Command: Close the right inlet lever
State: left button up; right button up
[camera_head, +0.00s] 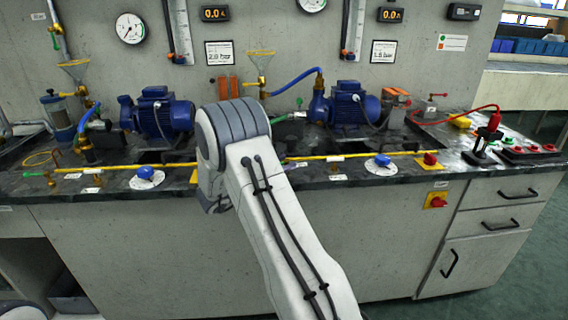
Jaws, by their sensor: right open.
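The right inlet is the brass valve (262,88) under the right funnel (261,54), left of the right pump (345,103). A blue hose (295,80) runs from the valve to the pump. The lever is not clearly distinguishable, as my right arm (290,240) hides what is below the valve. This arm reaches up from the bottom, and its grey banded joint (232,128) stands in front of the bench, left of and below the valve. My right gripper is open, its fingers mostly hidden behind the joint. My left gripper is not in view.
The left pump (158,116) stands left of my arm. A yellow pipe (345,156) runs along the bench front, near blue knobs (382,160) and a red switch (437,202). A black stand with a red plug (490,130) is at the right.

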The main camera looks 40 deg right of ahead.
jog(key=a, duration=1)
jog(key=shift+s+p, duration=0.25)
jog(key=shift+p, duration=0.1)
jog(key=shift+a, duration=0.1)
